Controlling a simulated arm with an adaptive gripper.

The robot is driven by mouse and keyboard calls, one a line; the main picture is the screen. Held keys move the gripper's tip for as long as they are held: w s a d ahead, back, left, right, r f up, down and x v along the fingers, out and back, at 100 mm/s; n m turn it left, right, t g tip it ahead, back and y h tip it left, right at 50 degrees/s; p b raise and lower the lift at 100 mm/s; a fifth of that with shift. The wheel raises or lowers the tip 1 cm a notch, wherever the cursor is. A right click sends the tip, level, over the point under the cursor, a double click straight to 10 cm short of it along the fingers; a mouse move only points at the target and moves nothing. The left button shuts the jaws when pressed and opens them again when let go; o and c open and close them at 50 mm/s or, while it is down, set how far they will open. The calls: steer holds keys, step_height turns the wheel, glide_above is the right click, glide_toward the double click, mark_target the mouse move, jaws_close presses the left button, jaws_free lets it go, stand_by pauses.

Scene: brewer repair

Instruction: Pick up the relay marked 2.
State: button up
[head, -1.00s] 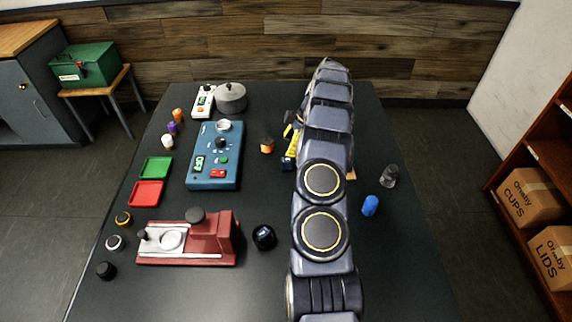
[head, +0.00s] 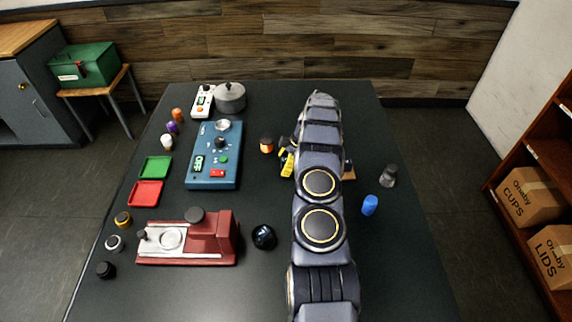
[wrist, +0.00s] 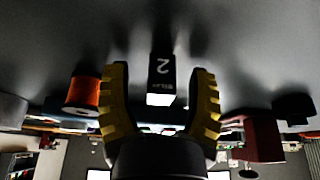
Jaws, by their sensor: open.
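The relay marked 2 (wrist: 162,82) is a dark block with a white 2 and small lettering on its face and a pale, bright end. In the wrist view it stands between the two yellow ridged fingers of my gripper (wrist: 160,74), with a visible gap to each finger. My gripper is open and holds nothing. In the head view a yellow part of my gripper (head: 287,164) shows beside my arm. The relay is hidden there, apparently behind my arm.
A blue cylinder (head: 370,205) and a grey jar (head: 388,176) stand right of my arm.

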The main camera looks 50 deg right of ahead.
jaws_close()
steer(key=shift+r, duration=0.1)
